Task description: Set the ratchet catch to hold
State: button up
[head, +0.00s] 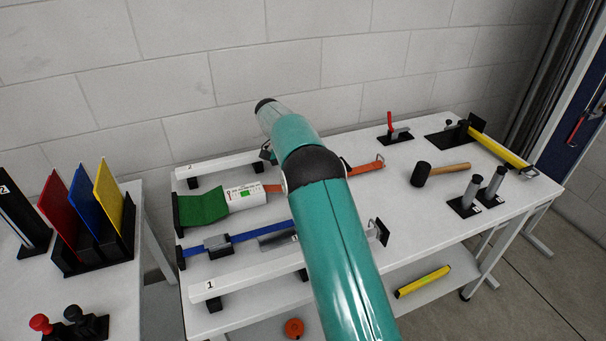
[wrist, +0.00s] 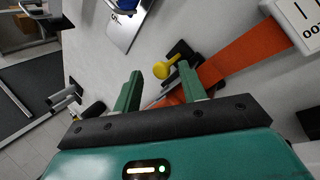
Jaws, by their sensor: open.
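In the wrist view, a yellow knob (wrist: 161,69) stands beside a black block (wrist: 181,53) at the edge of an orange strap (wrist: 245,55). This seems to be the ratchet catch, but its setting cannot be told. My gripper (wrist: 157,80) is open and empty, with its two green fingers reaching toward the knob and block. The knob appears between the fingertips in the picture, with no clear contact. In the head view, the orange strap (head: 366,168) runs behind my arm, which hides my gripper and the catch.
A white unit with a green display (head: 246,195) joins a green sheet (head: 204,206) to the strap. A mallet (head: 421,174) and a yellow strap (head: 500,150) are on the right.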

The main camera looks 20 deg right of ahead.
jog(key=s+a+r, duration=0.2)
jog(key=s+r, duration=1)
jog(key=s, duration=0.1)
jog(key=shift+s+a+r, duration=0.2)
jog(key=shift+s+r, duration=0.1)
jog(key=shift+s, duration=0.1)
jog(key=s+a+r+n+t+y, duration=0.1)
jog(key=s+a+n+t, duration=0.3)
jog(key=s, duration=0.8)
jog(key=s+a+r+n+t+y, duration=0.2)
jog(key=s+a+t, duration=0.3)
jog(key=s, duration=0.7)
jog(key=shift+a+r+n+t, duration=0.25)
jog(key=shift+r+n+t, duration=0.45)
jog(key=shift+r+n, duration=0.2)
